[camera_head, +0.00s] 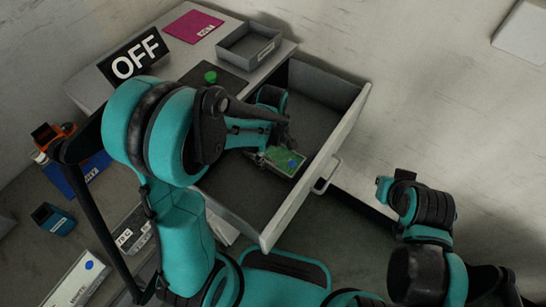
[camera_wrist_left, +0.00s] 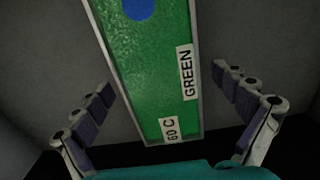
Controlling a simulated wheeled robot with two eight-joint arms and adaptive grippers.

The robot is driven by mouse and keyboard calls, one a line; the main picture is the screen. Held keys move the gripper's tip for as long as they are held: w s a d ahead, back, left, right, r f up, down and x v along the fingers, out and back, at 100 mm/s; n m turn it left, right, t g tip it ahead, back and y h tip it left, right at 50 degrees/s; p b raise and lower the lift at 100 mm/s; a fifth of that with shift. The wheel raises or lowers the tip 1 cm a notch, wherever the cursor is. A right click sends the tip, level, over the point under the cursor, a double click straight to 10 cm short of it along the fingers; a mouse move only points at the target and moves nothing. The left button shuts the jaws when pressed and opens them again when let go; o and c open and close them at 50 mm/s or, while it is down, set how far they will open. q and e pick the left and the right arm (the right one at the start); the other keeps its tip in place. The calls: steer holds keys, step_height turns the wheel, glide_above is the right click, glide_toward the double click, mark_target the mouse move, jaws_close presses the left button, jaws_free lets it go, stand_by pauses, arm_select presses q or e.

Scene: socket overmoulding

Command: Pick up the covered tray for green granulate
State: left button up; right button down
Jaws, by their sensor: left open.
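The covered tray of green granulate (camera_head: 283,161) lies inside an open drawer (camera_head: 243,190). In the left wrist view the tray (camera_wrist_left: 146,72) shows a green face, a blue dot and labels reading "GREEN" and "60 C". My left gripper (camera_head: 280,145) is over the drawer at the tray. In the left wrist view its fingers (camera_wrist_left: 165,112) are spread open, one on each side of the tray, with gaps between. Part of the tray is hidden by the gripper in the head view. My right arm (camera_head: 420,205) is at the right, away from the drawer; its finger opening is not clear.
On the cabinet top are an "OFF" sign (camera_head: 135,57), a grey open bin (camera_head: 249,46), a magenta tray (camera_head: 193,26) and a small green object (camera_head: 210,77). The drawer's front wall and handle (camera_head: 326,175) stand right of the tray. A white-labelled tray (camera_head: 75,280) is at lower left.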

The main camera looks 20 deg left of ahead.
arm_select(q)
steer(key=shift+w+f, duration=0.1)
steer(key=shift+f, duration=0.6)
steer(key=shift+r, duration=0.1)
steer(key=c, duration=1.7)
steer(key=shift+r, duration=0.1)
